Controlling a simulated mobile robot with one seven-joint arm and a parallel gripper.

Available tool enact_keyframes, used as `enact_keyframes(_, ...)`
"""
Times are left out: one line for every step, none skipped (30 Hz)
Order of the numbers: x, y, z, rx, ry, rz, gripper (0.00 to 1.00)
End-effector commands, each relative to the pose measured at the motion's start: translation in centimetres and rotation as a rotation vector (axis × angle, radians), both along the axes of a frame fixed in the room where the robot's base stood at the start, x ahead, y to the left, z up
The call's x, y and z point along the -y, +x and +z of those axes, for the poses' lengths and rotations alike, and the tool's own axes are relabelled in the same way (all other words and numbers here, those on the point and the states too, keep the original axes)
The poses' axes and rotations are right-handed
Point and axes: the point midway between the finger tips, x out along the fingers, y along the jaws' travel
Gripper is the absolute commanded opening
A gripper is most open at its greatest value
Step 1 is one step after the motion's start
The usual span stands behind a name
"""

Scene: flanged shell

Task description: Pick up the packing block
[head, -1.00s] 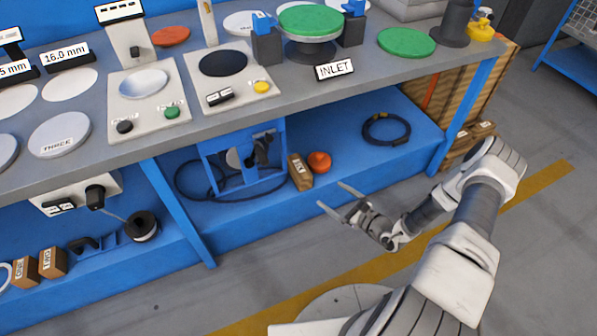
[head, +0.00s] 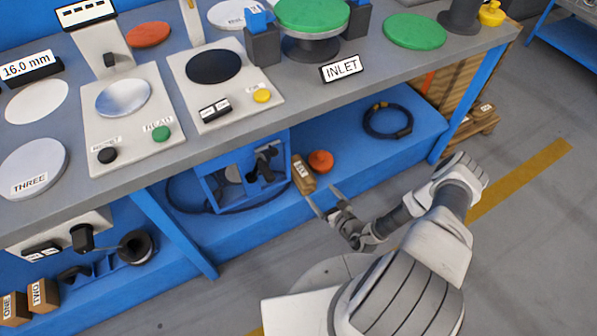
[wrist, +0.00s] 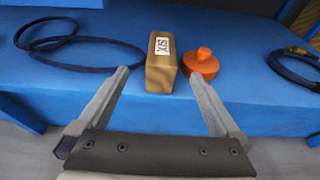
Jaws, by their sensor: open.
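The packing block is a small brown box with a white label reading SIX (wrist: 161,72). It stands on the blue lower shelf, and it also shows in the head view (head: 303,174). My gripper (wrist: 162,82) is open and empty, its two fingers apart in front of the block. In the wrist view the block stands between the fingertip directions, slightly beyond them, and the right fingertip is close to its right side. I cannot tell whether anything touches. In the head view my gripper (head: 325,200) is just in front of the shelf edge.
An orange knobbed piece (wrist: 203,64) stands close to the right of the block. A dark cable loop (wrist: 60,45) lies left and a coiled hose (head: 387,121) right. A blue frame (head: 240,175) stands left of the block. The grey worktop (head: 300,105) overhangs the shelf.

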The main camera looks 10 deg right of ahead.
Motion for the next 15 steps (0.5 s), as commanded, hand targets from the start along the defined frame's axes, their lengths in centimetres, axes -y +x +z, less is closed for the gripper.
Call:
enact_keyframes(-0.3, 0.8, -0.5, 0.003, 0.0, 0.001, 1.0)
enact_keyframes(-0.5, 1.3, -0.7, 0.003, 0.001, 0.002, 1.0)
enact_keyframes(-0.8, 2.1, -1.0, 0.002, 0.0, 0.002, 1.0)
enact_keyframes(-1.0, 2.8, -1.3, 0.003, 0.001, 0.002, 1.0)
enact_keyframes(-1.2, 3.4, -1.4, 0.004, 0.001, 0.002, 1.0)
enact_keyframes(-1.5, 4.2, -1.7, 0.003, 0.001, 0.003, 1.0)
enact_keyframes(-1.6, 4.8, -1.9, 0.003, 0.001, 0.002, 1.0)
enact_keyframes(-1.8, 5.4, -2.2, 0.003, 0.001, 0.002, 1.0)
enact_keyframes(-2.1, 6.2, -2.4, 0.003, 0.0, 0.003, 1.0)
enact_keyframes(-2.3, 6.8, -2.6, 0.003, 0.001, 0.003, 1.0)
enact_keyframes(-2.4, 7.3, -2.8, 0.003, 0.0, 0.003, 1.0)
enact_keyframes(-2.7, 8.0, -3.0, 0.002, 0.0, 0.002, 1.0)
enact_keyframes(-2.9, 8.4, -3.1, 0.003, 0.001, 0.003, 1.0)
enact_keyframes(-2.9, 8.9, -3.2, 0.003, 0.001, 0.002, 1.0)
enact_keyframes(-3.1, 9.3, -3.4, 0.001, 0.0, 0.002, 1.0)
